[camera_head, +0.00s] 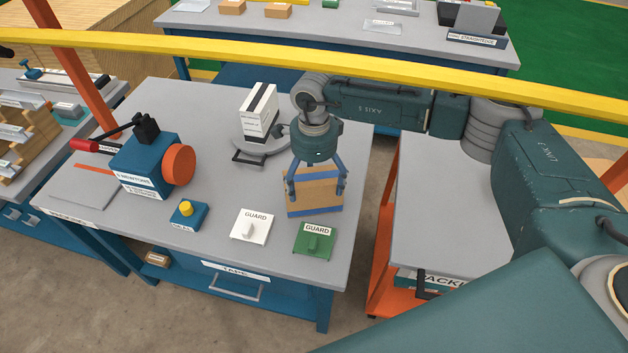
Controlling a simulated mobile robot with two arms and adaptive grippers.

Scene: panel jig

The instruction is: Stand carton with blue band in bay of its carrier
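The brown carton with blue bands (314,193) is at the right side of the grey workbench, between the fingers of my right gripper (317,185). The blue fingers lie along its left and right sides and appear shut on it. It looks roughly upright; I cannot tell whether its bottom touches the bench. I cannot pick out its carrier or bay for certain. A white carton with a black band (259,112) stands on a round grey plate (270,147) with a black handle, behind and left of my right gripper. My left gripper is not in view.
A green GUARD block (314,238) and a white GUARD block (250,225) sit at the bench front. A blue machine (143,165) with an orange disc stands left, near a yellow-button box (187,212). A yellow bar (250,49) crosses above. The grey cart top (440,215) is largely clear.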

